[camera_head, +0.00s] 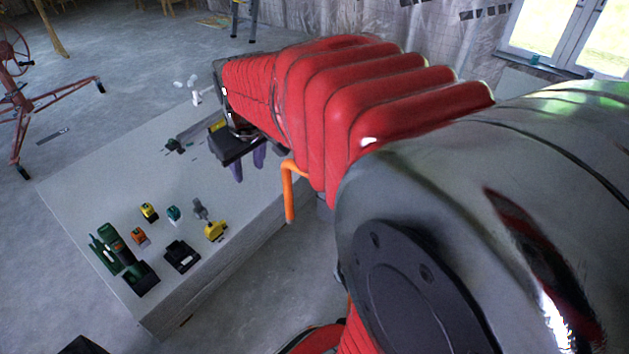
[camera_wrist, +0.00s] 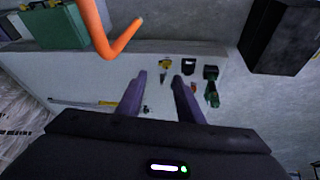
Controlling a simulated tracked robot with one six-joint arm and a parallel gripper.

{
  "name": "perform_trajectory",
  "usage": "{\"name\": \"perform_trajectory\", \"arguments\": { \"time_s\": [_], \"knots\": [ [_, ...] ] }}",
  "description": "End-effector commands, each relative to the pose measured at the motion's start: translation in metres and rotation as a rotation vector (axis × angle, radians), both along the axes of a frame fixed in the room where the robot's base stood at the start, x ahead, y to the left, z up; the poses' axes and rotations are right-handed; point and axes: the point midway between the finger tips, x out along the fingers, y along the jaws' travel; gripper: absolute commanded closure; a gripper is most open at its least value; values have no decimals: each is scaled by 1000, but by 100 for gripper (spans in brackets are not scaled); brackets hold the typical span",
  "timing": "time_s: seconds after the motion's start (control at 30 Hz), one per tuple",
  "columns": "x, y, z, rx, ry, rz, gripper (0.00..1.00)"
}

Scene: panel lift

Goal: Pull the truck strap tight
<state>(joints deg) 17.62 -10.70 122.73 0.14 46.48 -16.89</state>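My gripper (camera_head: 248,168) hangs at the end of my red-sleeved arm, over the far part of a pale workbench top. Its two purple fingers also show in the wrist view (camera_wrist: 159,78). They stand apart with nothing between them. An orange bent bar (camera_head: 289,192) shows beside the arm in the head view, at the bench's right edge. A bent orange bar (camera_wrist: 108,44) also crosses the upper left of the wrist view. I cannot make out a truck strap in either view. My arm hides much of the head view's right side.
The pale bench (camera_head: 95,195) carries a green tool (camera_head: 112,250), a yellow tool (camera_head: 215,230), a black block (camera_head: 181,256) and other small items. A red tripod stand (camera_head: 18,95) is on the floor at left. A green case (camera_wrist: 60,25) and dark box (camera_wrist: 280,35) show in the wrist view.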

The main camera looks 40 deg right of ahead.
Motion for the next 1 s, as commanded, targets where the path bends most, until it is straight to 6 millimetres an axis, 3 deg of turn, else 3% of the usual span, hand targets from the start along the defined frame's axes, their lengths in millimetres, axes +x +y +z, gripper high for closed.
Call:
{"name": "perform_trajectory", "arguments": {
  "time_s": [0.2,0.5,0.77,1.0],
  "knots": [
    [31,-54,-26,-13,43,-13,67],
    [58,-122,-66,-23,91,-22,67],
    [69,-183,-110,-27,131,-28,67],
    [69,-248,-164,-23,172,-33,67]
  ]
}}
